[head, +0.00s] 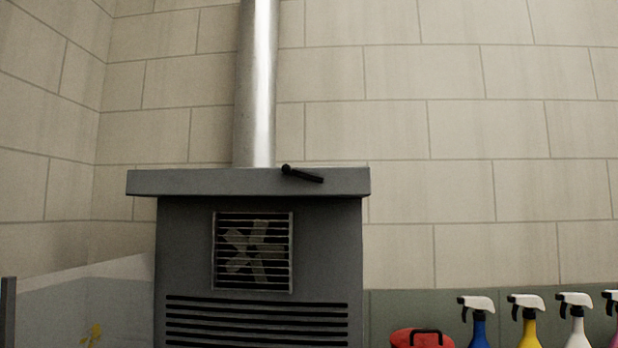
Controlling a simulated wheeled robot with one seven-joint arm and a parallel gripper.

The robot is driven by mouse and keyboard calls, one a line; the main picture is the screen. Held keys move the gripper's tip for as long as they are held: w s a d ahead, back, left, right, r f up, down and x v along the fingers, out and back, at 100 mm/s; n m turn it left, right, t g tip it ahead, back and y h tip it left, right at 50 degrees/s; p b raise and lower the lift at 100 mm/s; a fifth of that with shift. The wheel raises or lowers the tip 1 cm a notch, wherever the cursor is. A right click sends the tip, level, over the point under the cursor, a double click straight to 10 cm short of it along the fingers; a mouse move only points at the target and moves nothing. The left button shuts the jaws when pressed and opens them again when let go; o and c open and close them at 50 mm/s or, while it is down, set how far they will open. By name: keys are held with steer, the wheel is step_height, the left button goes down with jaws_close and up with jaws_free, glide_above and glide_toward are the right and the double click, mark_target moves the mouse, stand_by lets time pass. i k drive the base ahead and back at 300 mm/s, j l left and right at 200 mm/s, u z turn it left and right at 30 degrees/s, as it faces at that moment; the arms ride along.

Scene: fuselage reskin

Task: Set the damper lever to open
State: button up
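A black damper lever (303,174) sits on the front of the grey top slab of a dark grey cabinet (250,250), right of the middle. Its round pivot is at the upper left, and its arm points right and slightly down, close to level. I see no open or closed marking beside it. My gripper is not in the head view.
A metal pipe (255,85) rises from the cabinet top. A grille with a fan (252,250) and dark slots (257,320) are on its front. Several spray bottles (479,320) and a red case (420,338) stand at lower right. A tiled wall is behind.

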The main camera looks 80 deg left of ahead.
mark_target(286, 169)
steer(key=u, duration=2.5)
